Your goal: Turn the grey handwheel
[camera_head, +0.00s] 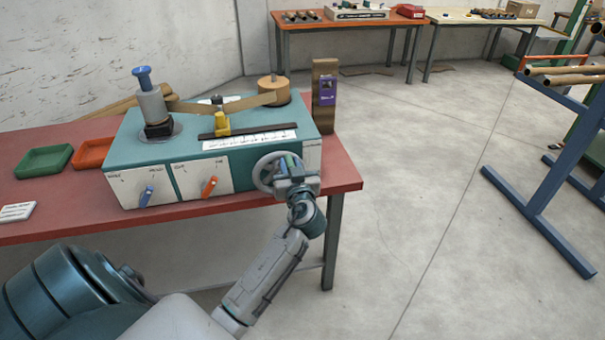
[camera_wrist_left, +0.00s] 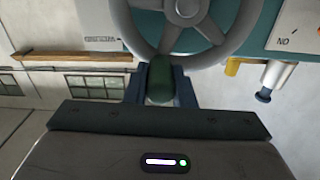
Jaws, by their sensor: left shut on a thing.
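The grey handwheel (camera_head: 262,180) is on the front right of the teal winder machine (camera_head: 140,136). In the left wrist view the handwheel (camera_wrist_left: 206,50) fills the top, with its hub and several spokes showing. A dark green handle (camera_wrist_left: 160,82) stands out from its rim. My left gripper (camera_head: 290,170) is at the right side of the wheel. Its fingers (camera_wrist_left: 160,88) are shut on the green handle, one on each side. My right gripper is in neither view.
A blue lever (camera_head: 146,196) and an orange lever (camera_head: 209,187) are on the machine's front, left of the wheel. Green (camera_head: 43,161) and orange (camera_head: 93,153) trays sit on the red table (camera_head: 345,178). Floor to the right is clear up to a blue rack (camera_head: 530,190).

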